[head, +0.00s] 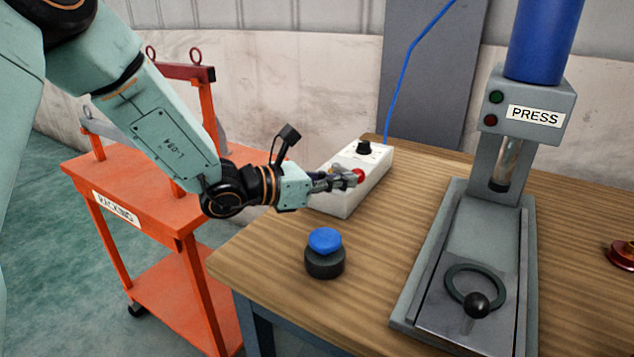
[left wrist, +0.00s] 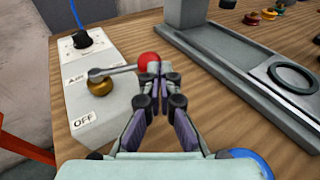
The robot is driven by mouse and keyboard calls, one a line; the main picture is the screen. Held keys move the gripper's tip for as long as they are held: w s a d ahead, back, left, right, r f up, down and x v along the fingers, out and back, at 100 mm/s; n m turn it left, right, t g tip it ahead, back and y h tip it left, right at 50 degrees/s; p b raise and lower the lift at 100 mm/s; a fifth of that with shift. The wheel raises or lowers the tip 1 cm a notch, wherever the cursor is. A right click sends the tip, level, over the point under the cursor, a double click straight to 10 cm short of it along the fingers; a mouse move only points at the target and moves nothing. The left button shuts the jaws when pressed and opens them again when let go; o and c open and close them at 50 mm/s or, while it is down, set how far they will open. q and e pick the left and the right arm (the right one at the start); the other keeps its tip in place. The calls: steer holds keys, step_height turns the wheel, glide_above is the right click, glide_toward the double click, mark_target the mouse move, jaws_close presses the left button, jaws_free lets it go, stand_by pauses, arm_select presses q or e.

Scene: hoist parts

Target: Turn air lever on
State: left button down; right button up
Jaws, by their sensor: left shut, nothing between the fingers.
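The white control box (head: 376,177) stands on the wooden table at its back left edge. In the left wrist view, the air lever (left wrist: 122,71) has a brass hub (left wrist: 100,86), a grey arm and a red ball knob (left wrist: 148,61). The arm reaches right from the hub, and an OFF label sits below the hub. The red knob (head: 358,175) also shows in the head view. My left gripper (head: 346,181) is shut and empty, its tips at or just beside the red knob. I cannot tell whether they touch it. My right gripper is not in view.
A blue-topped black button (head: 325,254) stands in front of the box. The press (head: 524,130) with its grey base stands to the right. An orange cart (head: 150,205) is at the left. A blue cable (head: 412,55) rises from behind the box.

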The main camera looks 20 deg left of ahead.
arm_select(q)
steer(key=shift+w+d+b, duration=0.7)
steer(key=shift+d+b, duration=0.2)
steer(key=shift+w+d+b, duration=0.65)
steer(key=shift+d+b, duration=0.2)
steer(key=shift+w, duration=0.15)
